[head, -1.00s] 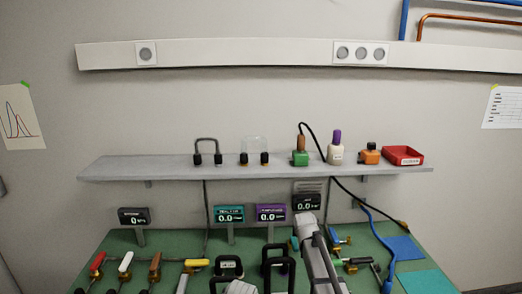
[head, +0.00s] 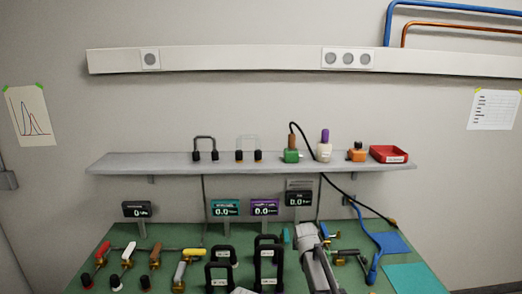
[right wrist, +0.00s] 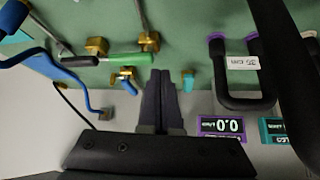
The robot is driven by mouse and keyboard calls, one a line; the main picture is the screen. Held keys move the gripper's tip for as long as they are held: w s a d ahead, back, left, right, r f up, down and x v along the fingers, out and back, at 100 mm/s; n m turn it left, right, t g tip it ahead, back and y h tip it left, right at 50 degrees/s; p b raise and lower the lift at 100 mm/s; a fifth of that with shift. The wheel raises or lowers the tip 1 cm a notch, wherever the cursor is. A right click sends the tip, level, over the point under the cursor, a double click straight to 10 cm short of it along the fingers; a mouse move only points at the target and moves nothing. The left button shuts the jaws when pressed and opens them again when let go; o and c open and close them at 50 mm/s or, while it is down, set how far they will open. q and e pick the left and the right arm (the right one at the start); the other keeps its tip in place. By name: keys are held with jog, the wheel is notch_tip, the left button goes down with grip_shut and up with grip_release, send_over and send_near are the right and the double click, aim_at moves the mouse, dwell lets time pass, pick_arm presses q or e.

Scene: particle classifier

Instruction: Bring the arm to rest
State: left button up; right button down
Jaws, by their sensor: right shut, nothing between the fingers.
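My right arm (head: 314,262) reaches up from the bottom edge of the head view, over the bench right of the black loop handles. Its fingers are hard to make out there. In the right wrist view my right gripper (right wrist: 160,74) is shut, its two dark fingers together with nothing between them. The fingers show in front of the green bench, near brass valve parts and a green-handled lever (right wrist: 117,58). I cannot tell the gap to them. A black loop handle (right wrist: 245,103) is right of the fingers in that view. My left gripper is not in view.
The green bench (head: 185,235) carries coloured valve levers at left, black loop handles (head: 220,270) in the middle and a blue hose (head: 372,262) at right. Small displays (head: 264,207) stand at the back. Above is a grey shelf (head: 180,160) with small items and a red tray (head: 388,148).

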jog(key=s+a+f+n+g, duration=0.1)
jog(key=s+a+n+g, duration=0.1)
jog(key=s, duration=1)
jog(key=s+a+f+n+g, duration=0.1)
jog(key=s+a, duration=0.3)
jog(key=s, duration=0.8)
jog(key=s+a+f+n+g, duration=0.1)
jog(key=s+a+n+g, duration=0.2)
jog(key=s, duration=1)
jog(key=shift+a+f+g, duration=0.4)
jog(key=shift+a+g, duration=0.1)
jog(key=shift+g, duration=0.1)
